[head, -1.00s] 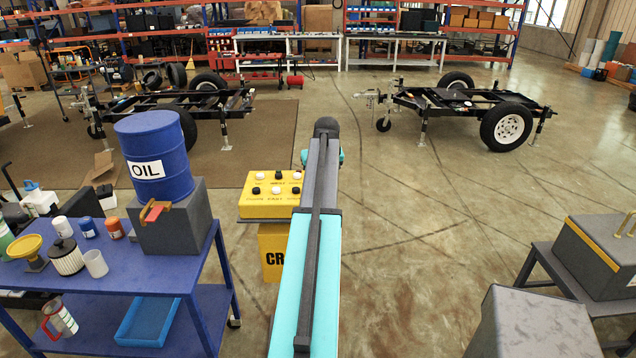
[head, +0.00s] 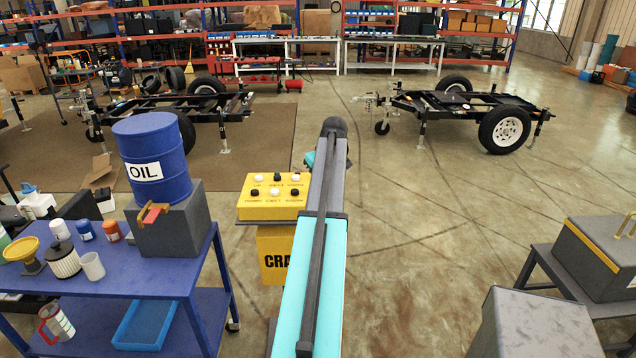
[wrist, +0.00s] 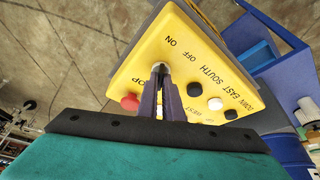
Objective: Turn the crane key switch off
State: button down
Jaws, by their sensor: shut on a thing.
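The yellow crane control box (head: 268,208) stands on a yellow post left of my arm in the head view. In the wrist view its yellow face (wrist: 140,66) fills the middle, with ON and OFF lettering, a red stop button (wrist: 130,102), and black and white push buttons. My gripper (wrist: 158,76) reaches that face between the red button and the push buttons. It is shut on the key switch (wrist: 159,67), of which only a small pale part shows between the fingertips. The key's exact angle is hidden.
A blue cart (head: 160,262) with an oil drum (head: 153,175) and several bottles stands left of the control box. A grey box on a stand (head: 600,255) is at the right. The floor (head: 420,240) between is clear.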

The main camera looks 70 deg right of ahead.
jog(key=c, duration=1.9)
grip_release()
jog(key=shift+w, duration=0.2)
jog(key=shift+s, duration=0.1)
jog(key=shift+s+r, duration=0.1)
jog(key=shift+r, duration=0.05)
jog(key=shift+b+v, duration=0.35)
jog(key=shift+v, duration=0.55)
jog(key=b+v, duration=0.2)
jog(key=v, duration=0.9)
jog(key=shift+s+a+r+b, duration=0.1)
jog(key=shift+a+r+b, duration=0.05)
jog(key=shift+r+b, duration=0.2)
